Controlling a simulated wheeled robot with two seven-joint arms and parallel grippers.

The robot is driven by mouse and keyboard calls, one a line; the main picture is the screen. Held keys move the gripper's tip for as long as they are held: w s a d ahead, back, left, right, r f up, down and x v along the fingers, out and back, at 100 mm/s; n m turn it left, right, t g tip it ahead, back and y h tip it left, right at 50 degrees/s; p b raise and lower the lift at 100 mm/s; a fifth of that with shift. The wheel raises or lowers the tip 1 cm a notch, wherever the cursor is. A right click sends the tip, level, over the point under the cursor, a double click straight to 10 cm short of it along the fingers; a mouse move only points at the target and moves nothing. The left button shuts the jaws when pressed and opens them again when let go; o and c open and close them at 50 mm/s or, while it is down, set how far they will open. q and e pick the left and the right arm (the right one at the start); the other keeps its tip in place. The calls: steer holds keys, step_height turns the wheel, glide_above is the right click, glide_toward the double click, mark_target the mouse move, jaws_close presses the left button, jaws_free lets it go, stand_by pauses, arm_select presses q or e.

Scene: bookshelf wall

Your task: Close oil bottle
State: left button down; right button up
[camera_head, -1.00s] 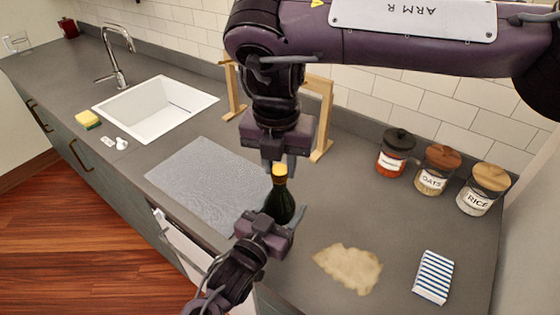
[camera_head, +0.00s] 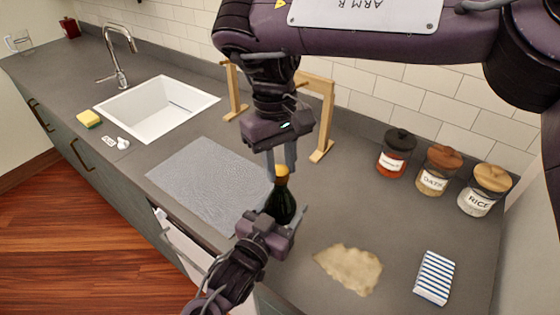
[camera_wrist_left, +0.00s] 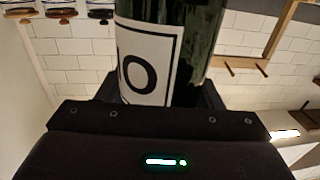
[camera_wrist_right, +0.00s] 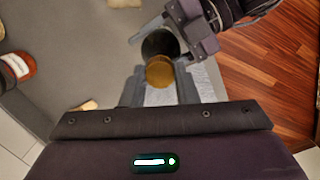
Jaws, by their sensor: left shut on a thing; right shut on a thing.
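A dark green oil bottle (camera_head: 281,203) stands upright over the counter near its front edge. My left gripper (camera_head: 272,222) is shut around its lower body. The left wrist view shows the bottle's white label (camera_wrist_left: 146,68) with dark lettering close up. A tan stopper (camera_head: 282,171) sits at the top of the bottle's neck. My right gripper (camera_head: 282,160) points down from above, with its fingers shut on the stopper. In the right wrist view the round stopper top (camera_wrist_right: 160,71) lies between the fingertips, over the dark bottle (camera_wrist_right: 159,43). How deep the stopper sits is hidden.
A grey mat (camera_head: 205,182) lies left of the bottle, with a white sink (camera_head: 155,108) beyond. A wooden stand (camera_head: 321,115) is behind.

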steer(key=shift+m, duration=0.4)
steer(key=o, duration=1)
steer(key=r, duration=0.5)
steer(key=w+r, duration=0.1)
steer(key=r, duration=0.1)
steer(key=shift+a+r, duration=0.25)
arm_select(q)
steer(key=shift+c, duration=1.5)
jaws_free()
